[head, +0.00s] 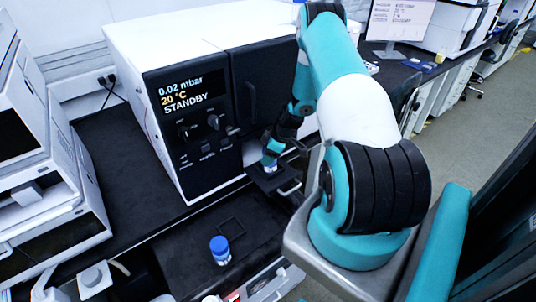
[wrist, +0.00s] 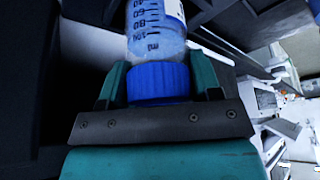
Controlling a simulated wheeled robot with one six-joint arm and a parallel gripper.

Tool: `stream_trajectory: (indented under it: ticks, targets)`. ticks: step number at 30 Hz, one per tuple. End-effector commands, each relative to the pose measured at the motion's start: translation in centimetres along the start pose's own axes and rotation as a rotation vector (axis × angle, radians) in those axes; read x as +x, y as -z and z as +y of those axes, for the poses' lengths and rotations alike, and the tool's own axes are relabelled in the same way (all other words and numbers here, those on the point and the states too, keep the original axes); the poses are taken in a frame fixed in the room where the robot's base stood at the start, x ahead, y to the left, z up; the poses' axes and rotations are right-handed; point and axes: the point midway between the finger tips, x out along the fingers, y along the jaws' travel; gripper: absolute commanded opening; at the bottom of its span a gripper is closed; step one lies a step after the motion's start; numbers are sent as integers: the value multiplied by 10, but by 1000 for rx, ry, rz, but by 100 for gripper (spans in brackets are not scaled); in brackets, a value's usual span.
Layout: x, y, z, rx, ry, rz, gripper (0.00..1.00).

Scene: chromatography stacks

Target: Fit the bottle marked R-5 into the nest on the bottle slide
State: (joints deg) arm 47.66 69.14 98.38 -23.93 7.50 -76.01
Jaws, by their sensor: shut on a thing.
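My gripper (head: 270,162) is shut on a clear bottle by its blue cap; the cap (wrist: 158,82) sits between the two teal fingers in the wrist view. The bottle body (wrist: 155,38) shows ml graduations and the edge of a white label; no R-5 mark is readable. In the head view the held bottle (head: 270,170) is small and at the black bottle slide (head: 263,184), which sticks out from the front of the instrument. The nest is hidden, and I cannot tell whether the bottle touches the slide.
The black-fronted instrument (head: 207,150) reads STANDBY and stands close behind my gripper. Another blue-capped bottle (head: 220,250) stands on the dark surface in front, near an empty rectangular outline (head: 231,228). White stacked units (head: 45,180) fill the left side.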

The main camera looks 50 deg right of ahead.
Motion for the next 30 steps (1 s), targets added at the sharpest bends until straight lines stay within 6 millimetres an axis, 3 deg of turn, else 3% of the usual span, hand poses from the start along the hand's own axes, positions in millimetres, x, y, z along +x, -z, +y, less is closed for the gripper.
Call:
stream_trajectory:
  ticks: [5,6,9,10,21,26,30]
  targets:
    - [3,-1,0,0,0,0,29]
    - [2,-1,0,0,0,0,63]
    - [2,-1,0,0,0,0,86]
    - [2,-1,0,0,0,0,88]
    - [-4,-1,1,0,-2,0,88]
    - [-31,-2,1,1,-5,0,88]
    - [-65,-2,2,1,-7,1,88]
